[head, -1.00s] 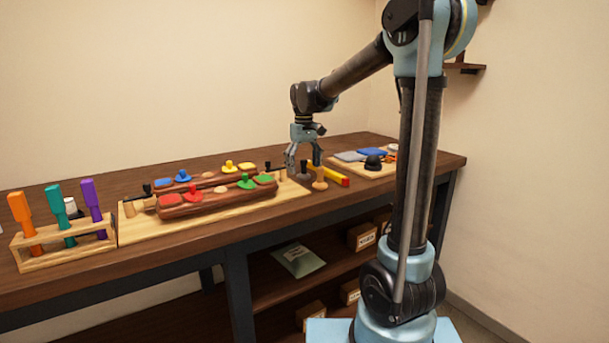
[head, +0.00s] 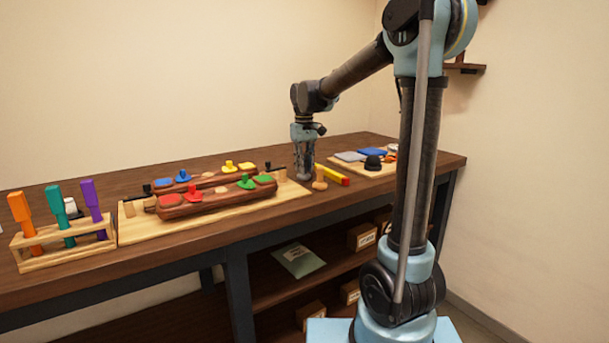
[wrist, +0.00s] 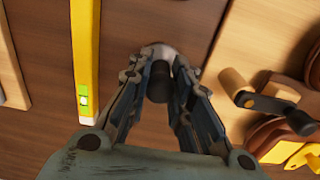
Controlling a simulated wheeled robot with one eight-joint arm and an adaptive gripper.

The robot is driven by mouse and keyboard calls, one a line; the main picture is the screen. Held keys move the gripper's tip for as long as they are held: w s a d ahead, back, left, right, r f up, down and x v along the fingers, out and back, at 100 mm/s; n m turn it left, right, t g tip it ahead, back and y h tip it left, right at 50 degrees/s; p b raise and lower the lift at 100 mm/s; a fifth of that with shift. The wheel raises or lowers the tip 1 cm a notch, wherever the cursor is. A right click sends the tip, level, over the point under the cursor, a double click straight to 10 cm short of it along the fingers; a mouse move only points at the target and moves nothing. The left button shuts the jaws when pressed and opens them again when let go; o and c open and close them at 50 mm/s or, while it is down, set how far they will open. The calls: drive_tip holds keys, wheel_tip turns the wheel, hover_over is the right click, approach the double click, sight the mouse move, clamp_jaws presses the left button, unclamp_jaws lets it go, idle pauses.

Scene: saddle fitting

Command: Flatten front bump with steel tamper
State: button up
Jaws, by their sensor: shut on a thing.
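My gripper (head: 304,166) is shut on the steel tamper, over the bench right of the wooden board. The steel tamper (head: 305,178) has a dark handle and a grey round base; in the wrist view its handle (wrist: 158,88) sits between the fingers. It looks upright, at bench level; whether it touches the bench I cannot tell. The front bump (head: 221,189) is a tan dome on the front brown saddle panel (head: 235,200), between a red knob and a green knob. A similar panel with blue and yellow pieces (head: 205,178) lies behind it.
A wooden-topped tool (head: 319,182) stands just right of the tamper. A yellow level (head: 330,175) lies behind it. A board with grey and blue pads and a black knob (head: 373,163) is further right. A rack of coloured-handled tools (head: 65,245) stands at left.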

drive_tip(key=shift+r, duration=2.5)
drive_tip(key=o, duration=1)
drive_tip(key=shift+r, duration=0.1)
wheel_tip(320, 180, up, 11)
drive_tip(key=s+d+f+m, duration=0.2)
drive_tip(key=s+d+f, duration=0.2)
drive_tip(key=s+d, duration=0.4)
drive_tip(key=s+d+f+m, duration=0.1)
drive_tip(key=s+d+f, duration=0.3)
drive_tip(key=s+f, duration=0.4)
drive_tip(key=s+d+f+m+t, duration=0.1)
drive_tip(key=s+d+f+m, duration=0.1)
drive_tip(key=s+d+f, duration=0.3)
drive_tip(key=s+d+f+m+t, duration=0.1)
drive_tip(key=s+d+f, duration=0.3)
drive_tip(key=s+f, duration=0.6)
wheel_tip(320, 180, down, 4)
drive_tip(key=shift+s+d+f+m, duration=0.25)
drive_tip(key=shift+s+m, duration=0.05)
drive_tip(key=shift+s, duration=0.1)
